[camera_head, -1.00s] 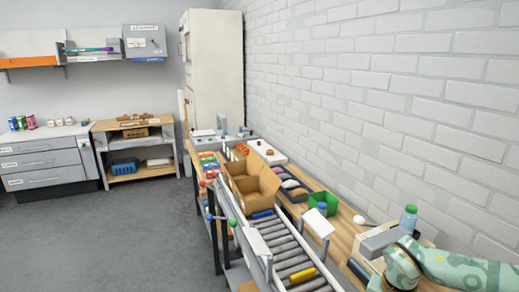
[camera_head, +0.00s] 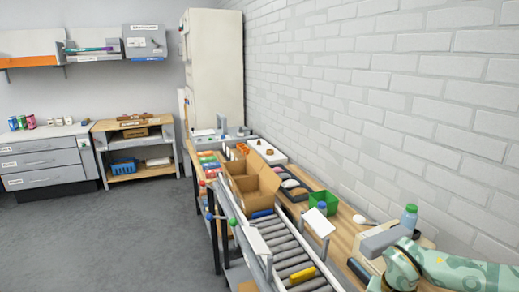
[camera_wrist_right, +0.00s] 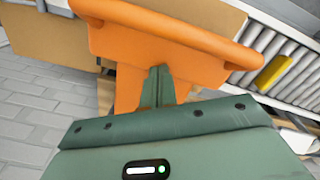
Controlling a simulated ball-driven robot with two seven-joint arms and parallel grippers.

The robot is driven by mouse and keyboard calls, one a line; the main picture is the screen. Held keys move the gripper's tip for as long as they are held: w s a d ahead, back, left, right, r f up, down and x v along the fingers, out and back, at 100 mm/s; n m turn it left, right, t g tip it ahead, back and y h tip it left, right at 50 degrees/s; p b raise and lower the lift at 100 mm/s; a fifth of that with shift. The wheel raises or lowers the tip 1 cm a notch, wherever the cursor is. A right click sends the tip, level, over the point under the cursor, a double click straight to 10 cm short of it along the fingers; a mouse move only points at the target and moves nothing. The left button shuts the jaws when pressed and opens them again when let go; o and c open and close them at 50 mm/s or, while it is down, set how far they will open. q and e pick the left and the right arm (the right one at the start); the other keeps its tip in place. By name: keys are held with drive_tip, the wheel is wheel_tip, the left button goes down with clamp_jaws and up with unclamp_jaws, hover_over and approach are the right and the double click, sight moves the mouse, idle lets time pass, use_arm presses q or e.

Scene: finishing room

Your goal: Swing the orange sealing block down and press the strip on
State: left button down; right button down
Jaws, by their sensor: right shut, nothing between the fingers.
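In the right wrist view, the orange sealing block (camera_wrist_right: 150,40) fills the upper middle. It is a wide bar with a raised rim, and orange parts extend down on both sides of my fingers. My right gripper (camera_wrist_right: 159,72) is shut and empty, its green fingertips at the block's near face; I cannot tell whether they touch it. In the head view, my right arm comes in at the lower right, and I cannot make out its fingers or the orange block there. No strip can be made out. My left gripper is in neither view.
A roller conveyor (camera_head: 284,250) carries a yellow item (camera_head: 302,275). An open cardboard box (camera_head: 264,190) stands at its far end. A green bin (camera_head: 323,202) and a green-capped bottle (camera_head: 409,217) stand on the bench beside the white brick wall (camera_head: 400,95). Floor at left is clear.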

drive_tip(key=shift+f, duration=0.45)
idle(0.8)
drive_tip(key=shift+r, duration=0.1)
wheel_tip(320, 180, up, 7)
drive_tip(key=p, duration=0.6)
idle(0.3)
